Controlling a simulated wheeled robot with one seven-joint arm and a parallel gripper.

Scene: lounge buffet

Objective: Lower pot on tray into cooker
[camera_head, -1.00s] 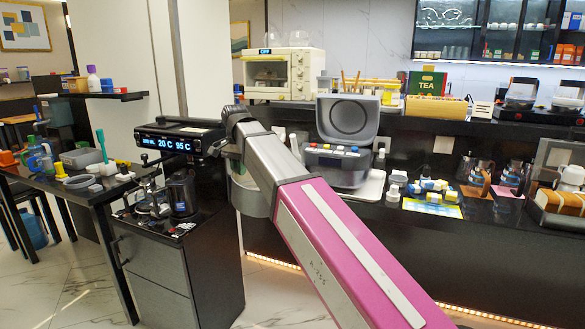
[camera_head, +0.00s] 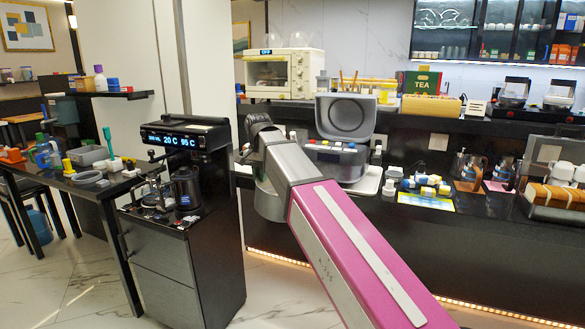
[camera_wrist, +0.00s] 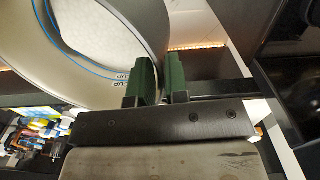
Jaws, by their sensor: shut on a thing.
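The cooker (camera_head: 338,160) stands on the back counter in the head view with its grey lid (camera_head: 345,117) raised. It sits on a white tray (camera_head: 370,183). The grey pot (camera_head: 268,203) is largely hidden behind my arm, in front of the counter and left of the cooker. In the wrist view the pot (camera_wrist: 75,85) fills the upper left, with blue lines and cup marks inside its wall. My gripper (camera_wrist: 160,82) has green finger pads shut on the pot's wall. The fingers are hidden in the head view.
Blue, yellow and white small items (camera_head: 425,186) lie right of the cooker. A white oven (camera_head: 283,72) stands on the shelf behind. A dark coffee machine (camera_head: 183,140) stands on the cabinet at left. Open floor lies between cabinet and counter.

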